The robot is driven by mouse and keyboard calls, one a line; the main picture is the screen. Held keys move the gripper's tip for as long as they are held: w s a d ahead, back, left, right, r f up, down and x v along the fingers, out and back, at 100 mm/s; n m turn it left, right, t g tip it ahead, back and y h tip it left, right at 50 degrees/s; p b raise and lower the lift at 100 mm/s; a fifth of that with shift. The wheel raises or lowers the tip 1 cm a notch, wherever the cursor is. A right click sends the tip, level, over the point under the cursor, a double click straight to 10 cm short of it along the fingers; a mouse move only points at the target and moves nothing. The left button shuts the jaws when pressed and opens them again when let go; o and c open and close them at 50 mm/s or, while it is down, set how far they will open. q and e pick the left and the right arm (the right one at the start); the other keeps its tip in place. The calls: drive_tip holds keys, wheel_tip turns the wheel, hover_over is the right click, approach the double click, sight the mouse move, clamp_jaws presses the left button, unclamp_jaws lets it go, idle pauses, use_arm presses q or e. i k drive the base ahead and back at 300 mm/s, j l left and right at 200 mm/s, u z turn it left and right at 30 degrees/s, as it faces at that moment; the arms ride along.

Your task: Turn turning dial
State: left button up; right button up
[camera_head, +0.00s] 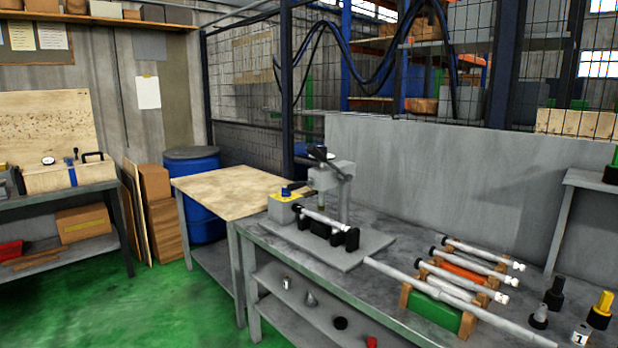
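A small bench machine stands on a grey base plate (340,252) on the grey metal workbench. A grey column and head (331,174) with a dark handle on top rise behind the rod.
Small black and yellow tools (600,308) stand at far right. A wooden-topped table (225,188) adjoins the bench at left. The green floor (170,310) in front is clear.

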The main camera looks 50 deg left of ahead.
sight(285, 192)
drive_tip(key=k+j+u, duration=0.15)
drive_tip(key=j, duration=0.9)
drive_tip(key=j+u, duration=0.1)
drive_tip(key=j, duration=0.95)
